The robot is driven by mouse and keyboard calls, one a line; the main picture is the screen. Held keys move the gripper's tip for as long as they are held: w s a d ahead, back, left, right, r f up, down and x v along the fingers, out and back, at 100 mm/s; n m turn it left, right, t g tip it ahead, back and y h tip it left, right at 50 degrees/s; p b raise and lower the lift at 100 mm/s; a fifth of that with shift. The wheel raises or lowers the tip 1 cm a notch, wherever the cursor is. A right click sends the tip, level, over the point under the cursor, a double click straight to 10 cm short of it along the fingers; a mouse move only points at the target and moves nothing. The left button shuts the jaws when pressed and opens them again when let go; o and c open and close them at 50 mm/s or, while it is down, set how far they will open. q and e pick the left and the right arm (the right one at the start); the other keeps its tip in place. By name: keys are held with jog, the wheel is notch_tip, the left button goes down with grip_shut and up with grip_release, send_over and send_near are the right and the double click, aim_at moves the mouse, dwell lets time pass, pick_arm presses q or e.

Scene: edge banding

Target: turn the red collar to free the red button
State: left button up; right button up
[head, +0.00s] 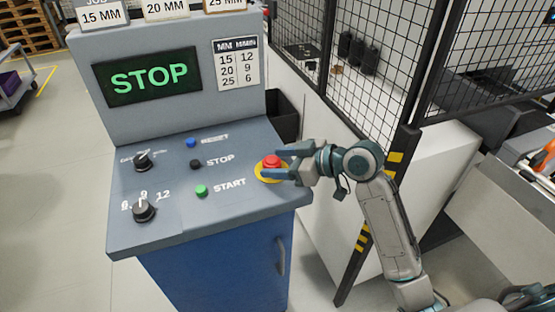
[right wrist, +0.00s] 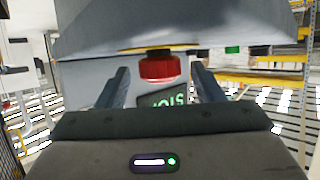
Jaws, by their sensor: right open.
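The red button (head: 271,161) with its red collar sits on a yellow ring (head: 265,178) at the right end of the grey sloped console panel. I cannot tell the collar apart from the button's cap. My right gripper (head: 268,164) is open and reaches in from the right, one finger on each side of the red button. In the right wrist view, which is upside down, the red button (right wrist: 160,68) lies between the two fingers, with a visible gap on each side. My left gripper is not in view.
The panel carries a blue reset button (head: 191,142), a black stop button (head: 195,164), a green start button (head: 201,190) and two black knobs (head: 144,210). The screen (head: 147,77) reads STOP in green. A mesh fence (head: 375,60) stands behind my right arm.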

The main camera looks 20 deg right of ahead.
jog(key=shift+w+a+f, duration=0.15)
jog(key=shift+a, duration=0.05)
